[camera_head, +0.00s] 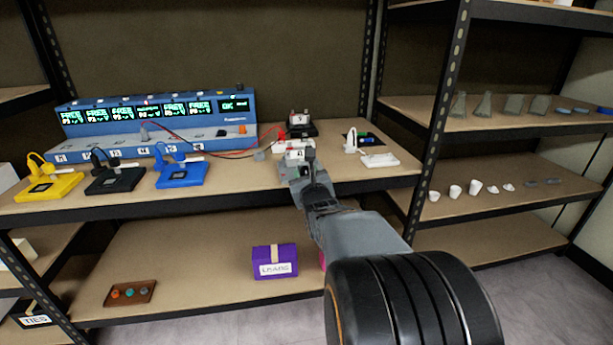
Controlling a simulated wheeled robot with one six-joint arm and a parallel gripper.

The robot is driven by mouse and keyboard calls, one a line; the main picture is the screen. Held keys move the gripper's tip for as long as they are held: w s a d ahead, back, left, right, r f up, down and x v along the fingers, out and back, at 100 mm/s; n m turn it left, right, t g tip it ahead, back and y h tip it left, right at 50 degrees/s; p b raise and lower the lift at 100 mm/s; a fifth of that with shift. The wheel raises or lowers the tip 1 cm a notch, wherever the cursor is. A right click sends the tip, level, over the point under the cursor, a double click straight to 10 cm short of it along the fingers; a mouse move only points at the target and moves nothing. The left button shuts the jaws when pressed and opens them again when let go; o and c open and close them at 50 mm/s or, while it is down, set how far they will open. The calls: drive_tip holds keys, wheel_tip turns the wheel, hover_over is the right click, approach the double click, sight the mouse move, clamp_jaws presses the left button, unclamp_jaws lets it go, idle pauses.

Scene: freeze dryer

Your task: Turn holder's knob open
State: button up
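My arm reaches up from the lower right to the upper shelf. My gripper (296,163) is at the shelf's right half, right at a small white block with dark parts (294,148). The gripper's fingers are too small and partly hidden to tell if they are open or shut, or if they touch the block. Just behind stands a black and white labelled device (300,122), with a red piece at its left. Either may be the holder; I cannot tell which. No knob can be made out clearly; my gripper may cover it.
A blue bench unit (155,125) with lit displays stands at the left, with red and black leads running right. Yellow (48,187), black (115,179) and blue (181,174) stands line the front. A white stand (380,160) is right of my gripper. A rack post (446,120) stands further right.

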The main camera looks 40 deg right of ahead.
drive_tip(key=c, duration=0.5)
